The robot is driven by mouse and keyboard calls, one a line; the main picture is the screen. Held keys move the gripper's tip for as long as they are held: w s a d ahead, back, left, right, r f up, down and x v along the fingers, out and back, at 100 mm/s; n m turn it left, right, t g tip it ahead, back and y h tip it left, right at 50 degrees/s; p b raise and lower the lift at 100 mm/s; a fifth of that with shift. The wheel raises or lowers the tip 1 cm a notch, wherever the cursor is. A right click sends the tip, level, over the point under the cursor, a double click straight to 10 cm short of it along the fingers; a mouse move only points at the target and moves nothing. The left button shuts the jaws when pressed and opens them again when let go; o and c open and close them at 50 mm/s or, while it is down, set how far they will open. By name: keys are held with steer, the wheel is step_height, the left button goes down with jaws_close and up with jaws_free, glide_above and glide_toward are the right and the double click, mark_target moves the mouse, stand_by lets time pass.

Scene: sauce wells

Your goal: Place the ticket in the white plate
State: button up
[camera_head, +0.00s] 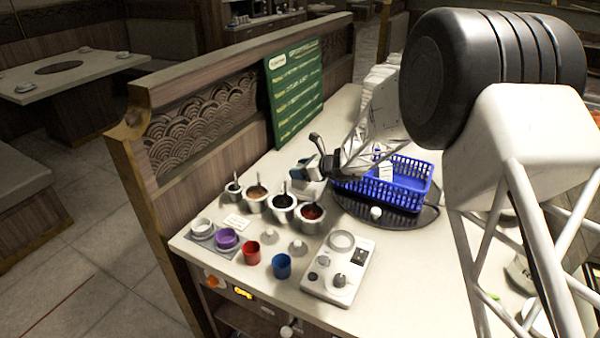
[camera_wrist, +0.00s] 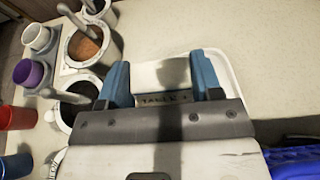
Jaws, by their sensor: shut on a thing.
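My gripper (camera_head: 303,175) is over the counter behind the sauce pots. In the wrist view its two blue fingers (camera_wrist: 163,82) stand apart with the ticket between them. The ticket (camera_wrist: 166,99) is a pale slip with dark printed letters, and much of it is hidden by the gripper body. The white plate (camera_wrist: 232,72) has rounded corners and lies below the fingers, with their shadow on it. In the head view the plate (camera_head: 313,190) shows partly under the gripper. I cannot tell whether the ticket touches the plate.
Several sauce pots with ladles (camera_head: 283,207) stand to the left of the plate. A blue basket (camera_head: 400,184) on a dark round tray (camera_head: 432,212) is to the right. Purple, red and blue cups (camera_head: 281,265) and a grey device (camera_head: 340,272) stand in front. A green menu board (camera_head: 294,90) stands behind.

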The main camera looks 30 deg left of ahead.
steer(key=shift+f, duration=0.65)
steer(key=shift+f, duration=0.4)
steer(key=o, duration=0.9)
steer(key=shift+o, duration=0.2)
steer(key=shift+d+r, duration=0.1)
steer(key=shift+r, duration=0.4)
steer(key=v, duration=1.1)
steer(key=shift+d, duration=0.4)
steer(key=shift+r, duration=0.1)
